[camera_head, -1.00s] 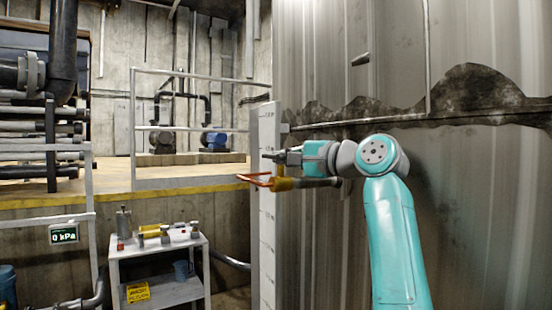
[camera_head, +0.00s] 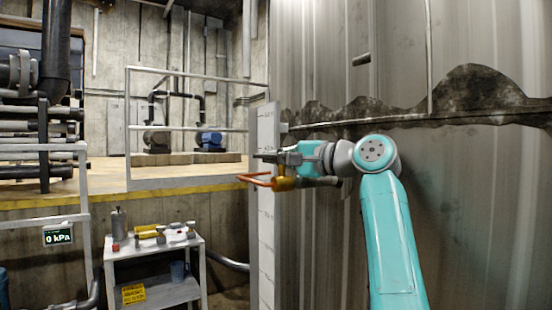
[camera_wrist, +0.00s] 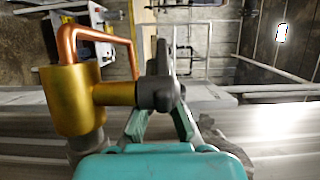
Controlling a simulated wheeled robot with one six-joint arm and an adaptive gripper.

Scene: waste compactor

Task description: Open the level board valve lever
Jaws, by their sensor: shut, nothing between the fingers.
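The valve has a brass body (camera_head: 286,184) and an orange, bent lever (camera_head: 257,181) that sticks out to the left, past the white marked level board (camera_head: 267,235). In the wrist view the brass body (camera_wrist: 75,100) stands at the left, with the copper-coloured lever (camera_wrist: 98,33) bending over above it. My gripper (camera_head: 262,155) is shut and empty, just above the valve in the head view. In the wrist view my gripper (camera_wrist: 161,62) has its dark fingers together right of the lever. The fingers overlap the valve's side stub, so I cannot tell whether they touch.
A corrugated metal wall (camera_head: 470,200) stands close behind my arm. A white cart (camera_head: 155,290) with bottles and tools stands at the lower left. A railed platform (camera_head: 185,185) with pumps lies behind.

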